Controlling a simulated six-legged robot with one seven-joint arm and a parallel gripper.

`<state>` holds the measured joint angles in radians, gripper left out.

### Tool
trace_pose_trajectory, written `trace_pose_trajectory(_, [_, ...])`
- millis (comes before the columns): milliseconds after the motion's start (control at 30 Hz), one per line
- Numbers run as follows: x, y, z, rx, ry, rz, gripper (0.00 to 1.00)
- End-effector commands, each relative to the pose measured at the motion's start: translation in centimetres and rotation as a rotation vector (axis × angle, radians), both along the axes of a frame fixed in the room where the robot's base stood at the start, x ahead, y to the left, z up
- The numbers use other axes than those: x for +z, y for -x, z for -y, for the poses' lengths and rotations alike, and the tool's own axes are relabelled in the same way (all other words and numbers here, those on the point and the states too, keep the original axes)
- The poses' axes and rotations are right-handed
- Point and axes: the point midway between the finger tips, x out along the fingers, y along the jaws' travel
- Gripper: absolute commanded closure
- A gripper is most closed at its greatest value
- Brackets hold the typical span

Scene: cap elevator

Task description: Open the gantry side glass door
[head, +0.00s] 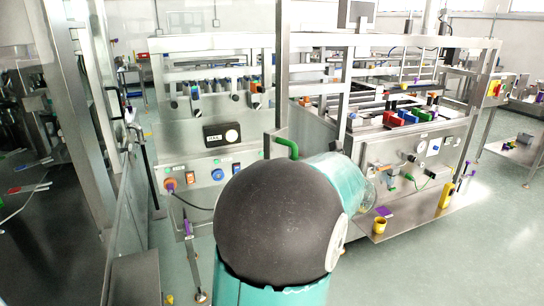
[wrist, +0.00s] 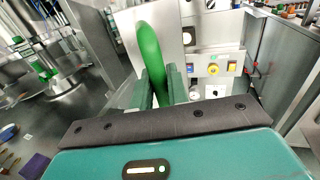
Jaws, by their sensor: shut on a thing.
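A bright green curved handle (wrist: 151,48) rises between the fingers of my gripper (wrist: 163,84) in the wrist view. The dark green fingers are shut on it. The handle's upper bend also shows in the head view (head: 288,146), beside a steel post of the gantry frame. My arm's dark round joint and teal links hide the fingers and the lower handle there. I cannot make out the glass pane clearly, nor tell whether the door stands ajar.
The steel workstation (head: 225,125) has a control panel with an orange-ringed knob (head: 169,185) and a blue-ringed one. A side shelf (head: 410,230) holds a yellow cup (head: 379,225). A tall steel frame (head: 75,110) stands close at left. Open floor (head: 495,255) lies at right.

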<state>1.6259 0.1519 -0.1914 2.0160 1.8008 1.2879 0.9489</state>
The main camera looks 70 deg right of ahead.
Motion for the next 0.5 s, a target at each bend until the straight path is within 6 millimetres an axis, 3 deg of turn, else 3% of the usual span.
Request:
trace_pose_trajectory(300, [0.2,9.3,-6.0,-0.173,0.005,0.002,1.00])
trace_pose_trajectory(500, [0.2,13.6,-9.7,-0.261,0.003,0.003,1.00])
